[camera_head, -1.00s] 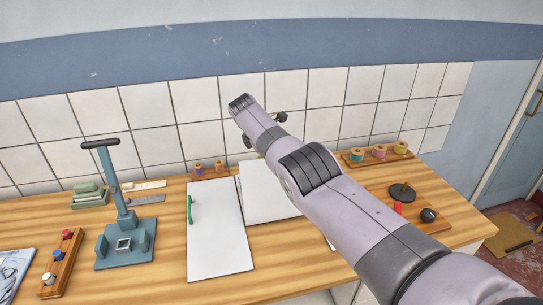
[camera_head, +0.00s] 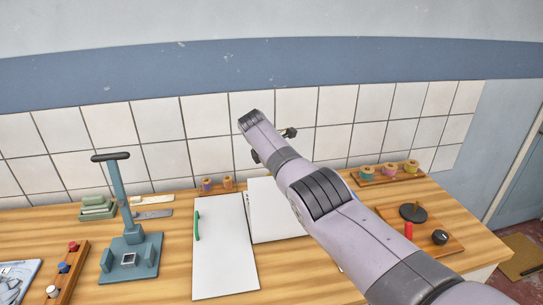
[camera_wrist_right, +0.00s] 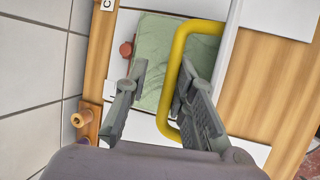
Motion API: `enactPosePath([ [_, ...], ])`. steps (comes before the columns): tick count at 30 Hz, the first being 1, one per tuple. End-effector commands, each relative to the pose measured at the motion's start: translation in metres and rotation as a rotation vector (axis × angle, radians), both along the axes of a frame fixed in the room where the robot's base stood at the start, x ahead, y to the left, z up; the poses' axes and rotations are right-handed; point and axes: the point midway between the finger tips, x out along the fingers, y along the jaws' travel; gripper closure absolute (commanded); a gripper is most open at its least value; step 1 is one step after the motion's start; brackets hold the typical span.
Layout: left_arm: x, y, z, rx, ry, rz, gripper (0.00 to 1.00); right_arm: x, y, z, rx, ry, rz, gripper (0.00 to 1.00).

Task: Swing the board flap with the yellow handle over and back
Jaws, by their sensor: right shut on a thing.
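The yellow handle (camera_wrist_right: 170,84) is in the right wrist view, a bent bar joined to a white flap edge (camera_wrist_right: 229,45) seen almost edge-on. My right gripper (camera_wrist_right: 163,72) has one finger on each side of the bar and is shut on it. A green pad (camera_wrist_right: 151,55) lies behind the handle. In the head view, my right arm hides the yellow handle and its fingers. A white board (camera_head: 272,208) shows partly beside the arm. Left of it lies a white panel (camera_head: 225,260) with a green handle (camera_head: 197,226). My left gripper is out of view.
A blue-grey press (camera_head: 130,262) with a tall lever stands left of the panels. Thread spools on a wooden rack (camera_head: 385,178) and a board with a black disc (camera_head: 413,212) lie at the right. The tiled wall (camera_head: 160,125) is close behind.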

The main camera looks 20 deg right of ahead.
Motion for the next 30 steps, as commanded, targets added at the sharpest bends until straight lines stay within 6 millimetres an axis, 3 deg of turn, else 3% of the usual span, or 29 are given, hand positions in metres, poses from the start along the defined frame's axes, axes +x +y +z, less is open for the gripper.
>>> enactPosePath([
  [5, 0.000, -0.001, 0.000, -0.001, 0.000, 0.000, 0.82, -0.003, 0.013, 0.011, 0.008, -0.006, 0.012, 0.82],
  [12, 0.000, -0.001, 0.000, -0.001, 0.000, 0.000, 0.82, -0.011, 0.033, 0.063, 0.000, -0.019, 0.011, 0.82],
  [18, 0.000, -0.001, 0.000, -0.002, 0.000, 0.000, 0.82, -0.019, 0.047, 0.095, -0.004, -0.018, 0.006, 0.82],
  [30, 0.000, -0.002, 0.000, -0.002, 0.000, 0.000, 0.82, -0.024, 0.053, 0.109, -0.006, -0.014, 0.002, 0.82],
])
